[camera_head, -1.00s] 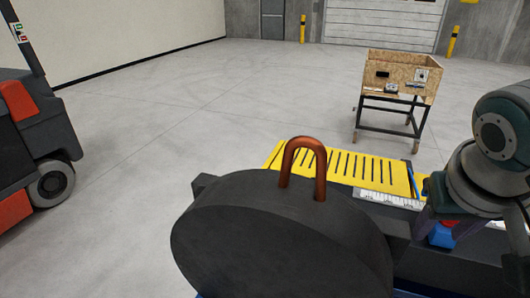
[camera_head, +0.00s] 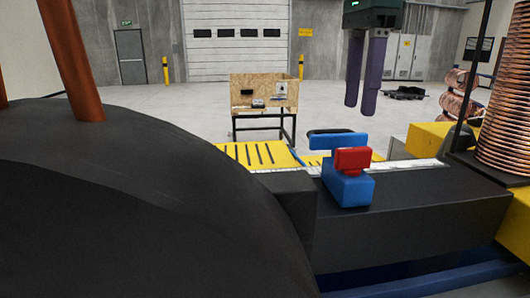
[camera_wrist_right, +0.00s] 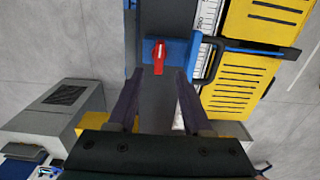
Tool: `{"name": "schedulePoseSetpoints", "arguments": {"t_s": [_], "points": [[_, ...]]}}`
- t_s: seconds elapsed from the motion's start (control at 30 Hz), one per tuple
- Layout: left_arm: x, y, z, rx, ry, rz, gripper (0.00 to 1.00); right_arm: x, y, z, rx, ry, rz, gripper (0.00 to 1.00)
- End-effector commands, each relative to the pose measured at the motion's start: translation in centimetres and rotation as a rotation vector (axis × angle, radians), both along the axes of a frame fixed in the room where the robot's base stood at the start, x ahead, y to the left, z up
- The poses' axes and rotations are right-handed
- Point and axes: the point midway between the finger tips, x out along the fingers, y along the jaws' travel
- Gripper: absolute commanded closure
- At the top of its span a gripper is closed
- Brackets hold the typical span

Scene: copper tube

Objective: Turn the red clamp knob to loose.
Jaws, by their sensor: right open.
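The red clamp knob (camera_head: 352,160) sits on top of a blue clamp (camera_head: 347,190), which is mounted on a dark beam (camera_head: 410,220). In the right wrist view the red knob (camera_wrist_right: 158,57) is a narrow lever pointing roughly along the beam. My right gripper (camera_head: 361,108) hangs with its fingers down, above and apart from the knob. Its two fingers (camera_wrist_right: 160,80) are open and empty, with the knob just beyond the gap between their tips in the wrist view. My left gripper is not in view.
A large black disc (camera_head: 150,200) with a copper tube (camera_head: 72,60) fills the left. A copper coil (camera_head: 510,120) stands at right. Yellow slotted panels (camera_head: 260,155) and a white scale (camera_head: 405,164) lie behind the beam. A wooden crate stand (camera_head: 263,92) is farther back.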

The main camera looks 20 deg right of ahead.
Motion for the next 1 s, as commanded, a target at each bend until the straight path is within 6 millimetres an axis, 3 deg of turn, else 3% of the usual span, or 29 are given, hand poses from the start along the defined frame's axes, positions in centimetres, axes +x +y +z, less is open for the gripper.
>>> {"name": "schedulePoseSetpoints", "arguments": {"t_s": [0.3, 0.5, 0.83, 1.0], "points": [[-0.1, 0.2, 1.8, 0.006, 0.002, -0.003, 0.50, -0.2, 0.0, -5.8, 0.000, 0.006, 0.001, 0.50], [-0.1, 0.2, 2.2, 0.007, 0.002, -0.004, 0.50, -0.1, -0.1, -8.1, -0.001, 0.002, 0.000, 0.50], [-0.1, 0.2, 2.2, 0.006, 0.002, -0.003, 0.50, -0.1, -0.1, -8.7, -0.001, -0.001, 0.000, 0.50], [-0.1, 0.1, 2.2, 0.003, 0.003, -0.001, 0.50, -0.1, -0.1, -8.7, -0.001, 0.000, 0.000, 0.69]]}}
